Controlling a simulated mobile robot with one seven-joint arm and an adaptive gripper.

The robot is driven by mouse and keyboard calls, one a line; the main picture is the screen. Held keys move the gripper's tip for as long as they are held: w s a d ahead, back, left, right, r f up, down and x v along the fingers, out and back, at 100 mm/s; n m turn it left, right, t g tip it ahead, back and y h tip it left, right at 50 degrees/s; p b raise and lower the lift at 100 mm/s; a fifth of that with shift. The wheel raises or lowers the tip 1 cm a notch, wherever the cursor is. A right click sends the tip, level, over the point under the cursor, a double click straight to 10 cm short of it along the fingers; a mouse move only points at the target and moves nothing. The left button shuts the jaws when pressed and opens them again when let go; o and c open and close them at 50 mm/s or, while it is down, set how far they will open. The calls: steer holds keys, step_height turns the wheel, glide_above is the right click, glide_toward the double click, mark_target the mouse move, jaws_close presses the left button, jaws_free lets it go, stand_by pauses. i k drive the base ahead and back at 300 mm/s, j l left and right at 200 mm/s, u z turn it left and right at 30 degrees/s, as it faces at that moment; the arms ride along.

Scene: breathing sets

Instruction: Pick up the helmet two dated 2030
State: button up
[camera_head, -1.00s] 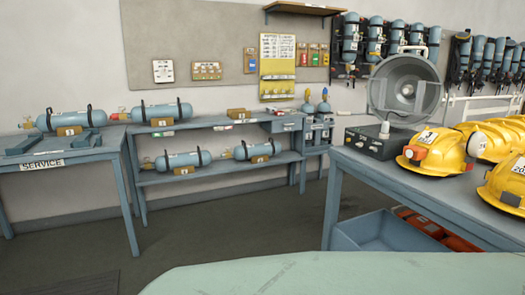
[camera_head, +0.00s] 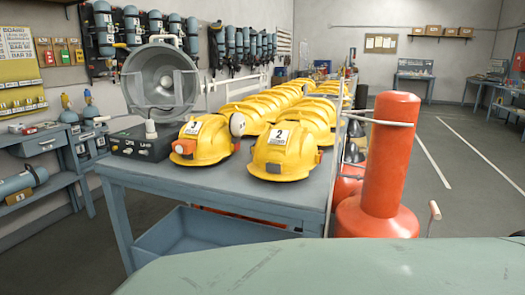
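Several yellow helmets stand in rows on a grey-blue table. The front right helmet (camera_head: 284,152) carries a white label with a large 2 and a smaller line below it that is too small to read for certain. The front left helmet (camera_head: 205,141) has a white label, an orange-red part at its front and a round lamp at its side. My gripper is not in view.
The table (camera_head: 150,176) also bears a black box (camera_head: 142,142) and a large grey round device (camera_head: 160,82). A blue bin (camera_head: 190,232) is below. A red cylinder (camera_head: 390,150) stands close on the right. Open floor (camera_head: 465,150) with white lines lies beyond it.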

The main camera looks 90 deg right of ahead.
mark_target(284, 152)
steer(key=z, duration=2.7)
steer(key=i+l+u, duration=0.35)
steer(key=i+l, duration=0.25)
steer(key=l, duration=0.2)
